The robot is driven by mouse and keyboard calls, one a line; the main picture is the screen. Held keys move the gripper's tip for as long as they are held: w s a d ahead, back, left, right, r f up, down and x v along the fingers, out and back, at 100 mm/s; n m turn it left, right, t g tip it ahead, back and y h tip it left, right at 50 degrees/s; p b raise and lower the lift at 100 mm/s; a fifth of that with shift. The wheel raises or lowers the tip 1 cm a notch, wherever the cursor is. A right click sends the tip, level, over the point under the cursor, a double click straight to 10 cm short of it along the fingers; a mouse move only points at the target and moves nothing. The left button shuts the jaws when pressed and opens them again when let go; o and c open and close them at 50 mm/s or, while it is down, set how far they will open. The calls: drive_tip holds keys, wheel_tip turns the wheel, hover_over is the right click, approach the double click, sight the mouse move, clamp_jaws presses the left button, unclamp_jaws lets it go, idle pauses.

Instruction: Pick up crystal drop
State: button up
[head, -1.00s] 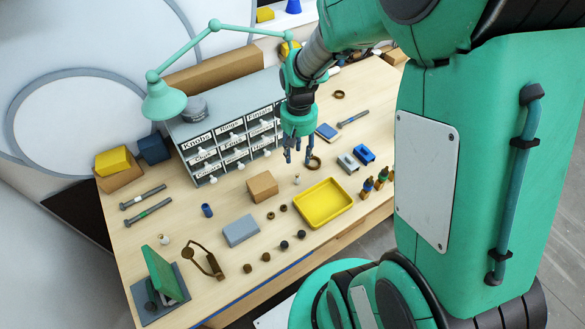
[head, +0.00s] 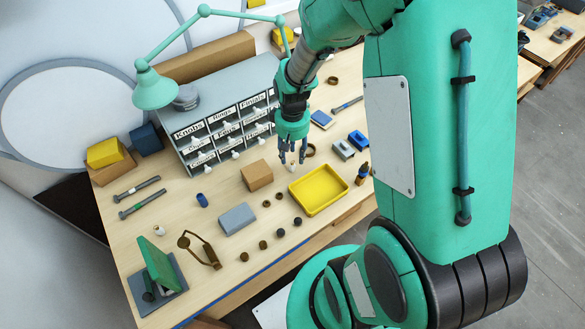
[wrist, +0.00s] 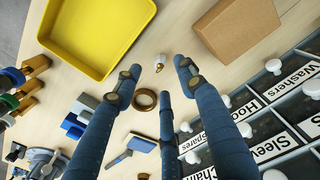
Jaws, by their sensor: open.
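A small pale drop with a brass-coloured end, which looks like the crystal drop (wrist: 160,62), lies on the wooden bench between the yellow tray and the cardboard box. In the head view the drop (head: 292,169) is a tiny pale spot just below my fingertips. My gripper (head: 292,157) points down over the bench, open and empty. In the wrist view my gripper (wrist: 158,78) has its fingers spread, with the drop showing just beyond the gap between the fingertips. They appear apart from it; the exact height is hard to tell.
The yellow tray (head: 345,195) and cardboard box (head: 257,176) flank the drop closely. A brass ring (wrist: 145,99) lies nearby. The labelled drawer cabinet (head: 188,152) stands behind, with protruding white knobs. A grey block (head: 237,219) and several small dark knobs lie in front.

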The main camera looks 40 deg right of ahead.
sight(292, 164)
drive_tip(key=shift+f, duration=0.65)
drive_tip(key=shift+f, duration=0.1)
drive_tip(key=shift+f+b, duration=0.35)
drive_tip(key=shift+f, duration=2.2)
clamp_jaws()
